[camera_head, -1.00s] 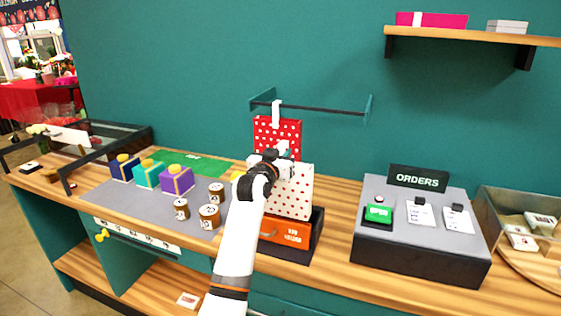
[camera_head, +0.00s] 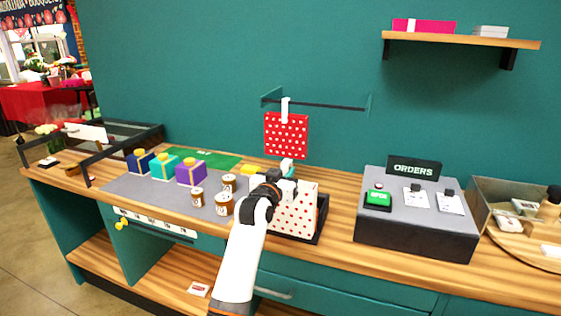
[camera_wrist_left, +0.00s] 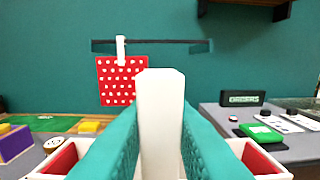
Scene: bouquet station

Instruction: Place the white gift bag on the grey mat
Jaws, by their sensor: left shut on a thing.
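My left gripper (camera_head: 287,186) is shut on the upper part of the bag. In the left wrist view, a white upright part of the bag (camera_wrist_left: 161,100) is between my teal finger pads (camera_wrist_left: 160,135). The grey mat (camera_head: 160,199) lies on the counter to the left of the bag. My right gripper is out of view.
Navy, teal and purple boxes (camera_head: 190,173) stand at the mat's back, with small brown jars (camera_head: 224,205) at its right end. The mat's front left is clear. A red dotted bag (camera_head: 286,138) hangs from a wall rail. A grey orders console (camera_head: 415,235) stands right.

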